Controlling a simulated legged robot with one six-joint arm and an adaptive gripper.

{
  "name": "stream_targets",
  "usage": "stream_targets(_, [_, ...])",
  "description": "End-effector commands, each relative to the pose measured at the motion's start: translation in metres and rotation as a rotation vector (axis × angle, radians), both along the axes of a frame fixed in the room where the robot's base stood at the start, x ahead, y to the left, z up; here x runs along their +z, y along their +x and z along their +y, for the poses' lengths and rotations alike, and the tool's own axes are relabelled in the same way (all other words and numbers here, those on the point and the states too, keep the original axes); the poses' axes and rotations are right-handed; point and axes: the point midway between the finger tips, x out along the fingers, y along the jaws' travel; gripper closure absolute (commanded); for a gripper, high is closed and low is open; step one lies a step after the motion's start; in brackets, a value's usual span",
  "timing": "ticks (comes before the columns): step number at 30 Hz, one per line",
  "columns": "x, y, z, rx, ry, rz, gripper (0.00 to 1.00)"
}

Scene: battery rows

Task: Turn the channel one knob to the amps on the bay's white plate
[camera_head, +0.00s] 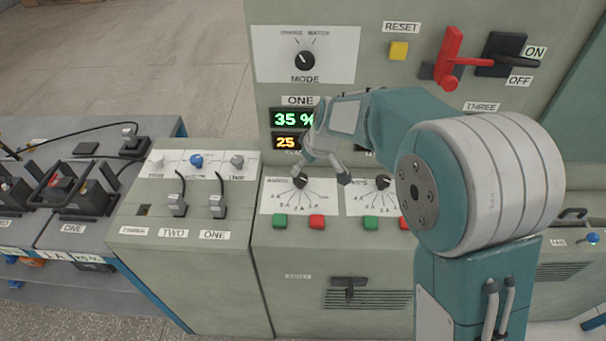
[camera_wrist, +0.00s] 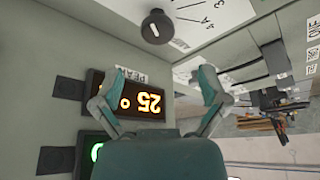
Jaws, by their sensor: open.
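The channel one knob (camera_head: 300,180) is a small black knob on a white dial plate (camera_head: 285,203) marked AMPS, below the ONE displays. In the wrist view the same knob (camera_wrist: 156,27) stands at the top, beyond my fingertips. My gripper (camera_head: 322,175) is open and empty. In the head view its left finger overlaps the dial close to the knob. In the wrist view a gap shows between the gripper (camera_wrist: 162,75) and the knob. At the left, bay ONE carries a white plate (camera_head: 56,256); its print is too small to read surely.
A green display (camera_head: 290,120) reads 35 %; an amber one (camera_head: 285,143) is partly hidden by my arm. Green and red buttons (camera_head: 317,222) sit below the dial. A second dial (camera_head: 383,182) is close right. A red lever (camera_head: 450,60) stands upper right.

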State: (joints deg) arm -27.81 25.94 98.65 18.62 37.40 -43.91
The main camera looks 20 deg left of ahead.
Motion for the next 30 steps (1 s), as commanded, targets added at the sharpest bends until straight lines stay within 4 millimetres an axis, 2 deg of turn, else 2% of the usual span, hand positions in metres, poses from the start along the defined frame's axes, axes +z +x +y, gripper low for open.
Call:
stream_targets(6, [-0.038, 0.009, 0.009, -0.002, 0.004, 0.002, 0.07])
stream_targets(12, [-0.06, 0.014, 0.016, -0.002, 0.005, 0.0, 0.07])
stream_targets(16, [-0.068, 0.015, 0.02, -0.002, 0.004, 0.0, 0.07])
stream_targets(23, [-0.068, 0.015, 0.021, -0.002, 0.003, -0.001, 0.07])
stream_targets(24, [-0.068, 0.015, 0.021, -0.002, 0.003, -0.001, 0.16])
stream_targets(29, [-0.068, 0.015, 0.02, -0.002, 0.004, 0.0, 0.87])
stream_targets(30, [-0.068, 0.015, 0.019, -0.002, 0.004, 0.0, 0.88])
